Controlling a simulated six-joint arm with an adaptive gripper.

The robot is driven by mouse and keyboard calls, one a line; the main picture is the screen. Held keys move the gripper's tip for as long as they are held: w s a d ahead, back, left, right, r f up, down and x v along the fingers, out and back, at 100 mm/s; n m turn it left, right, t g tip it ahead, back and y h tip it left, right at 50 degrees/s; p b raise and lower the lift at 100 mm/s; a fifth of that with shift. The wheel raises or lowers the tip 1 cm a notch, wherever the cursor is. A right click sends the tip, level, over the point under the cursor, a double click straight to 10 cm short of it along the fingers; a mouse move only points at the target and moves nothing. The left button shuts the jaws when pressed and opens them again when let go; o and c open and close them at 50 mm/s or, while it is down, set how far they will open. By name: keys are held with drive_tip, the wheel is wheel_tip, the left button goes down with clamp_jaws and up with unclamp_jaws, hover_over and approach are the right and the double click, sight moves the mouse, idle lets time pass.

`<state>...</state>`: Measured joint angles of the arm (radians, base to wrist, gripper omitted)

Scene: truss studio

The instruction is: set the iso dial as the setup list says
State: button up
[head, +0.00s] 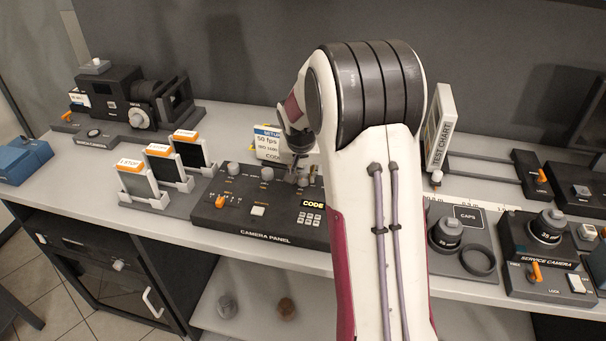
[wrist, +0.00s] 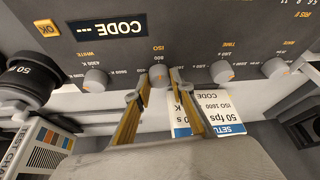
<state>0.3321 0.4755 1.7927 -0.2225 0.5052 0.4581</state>
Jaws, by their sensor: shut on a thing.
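The camera panel (head: 222,228) is a dark box on the bench with a row of grey knobs and a lit CODE display. In the wrist view the panel (wrist: 190,30) appears upside down, and its display (wrist: 105,26) reads CODE and dashes. The ISO dial (wrist: 158,75) is a grey knob under the ISO label. My gripper (wrist: 160,84) has its two fingers on either side of this dial, shut on it. In the head view my gripper (head: 297,174) is at the panel's back edge, partly hidden. The setup card (wrist: 205,115) shows 50 fps and ISO 1600. The dial's present setting is not readable.
The setup card (head: 267,143) stands behind the panel. Slotted filters (head: 138,184) stand left of the panel. A test chart (head: 440,125) and lens tray (head: 460,262) are on the right.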

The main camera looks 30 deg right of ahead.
drive_tip(key=shift+a+m+g, duration=0.1)
drive_tip(key=shift+m+g, duration=0.2)
drive_tip(key=shift+m, duration=0.6)
drive_tip(key=shift+w+m+g+h, duration=0.1)
drive_tip(key=shift+m+g+h, duration=0.6)
drive_tip(key=shift+m, duration=1.2)
drive_tip(key=shift+w+m+g+h, duration=0.1)
drive_tip(key=shift+m+g+h, duration=0.4)
drive_tip(key=shift+m, duration=1.6)
drive_tip(key=shift+m+g+y, duration=0.3)
drive_tip(key=o, duration=1.1)
drive_tip(key=shift+a, duration=0.1)
drive_tip(key=shift+n, duration=0.5)
